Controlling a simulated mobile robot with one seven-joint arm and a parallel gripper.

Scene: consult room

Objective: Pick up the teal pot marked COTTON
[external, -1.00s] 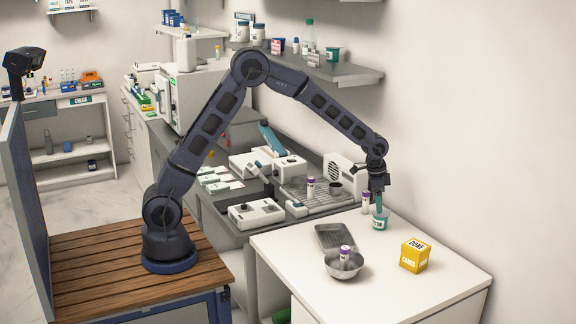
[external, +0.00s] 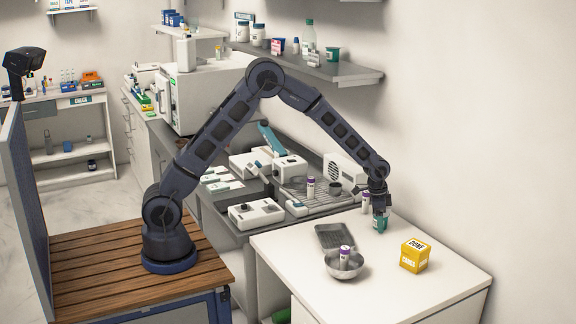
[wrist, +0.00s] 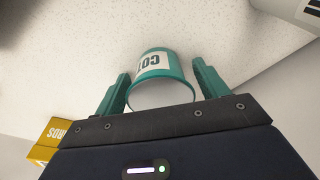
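The teal pot (external: 380,225) stands on the white worktop, partly hidden by my gripper (external: 380,212) in the external view. Whether either finger touches the rim I cannot tell.
A purple-capped tube (external: 365,201) stands close to the left of the pot. A yellow box (external: 414,256) sits at the front right. A metal bowl (external: 331,271) holding another purple-capped tube and a grey tray (external: 322,240) lie to the left. The wall is behind.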

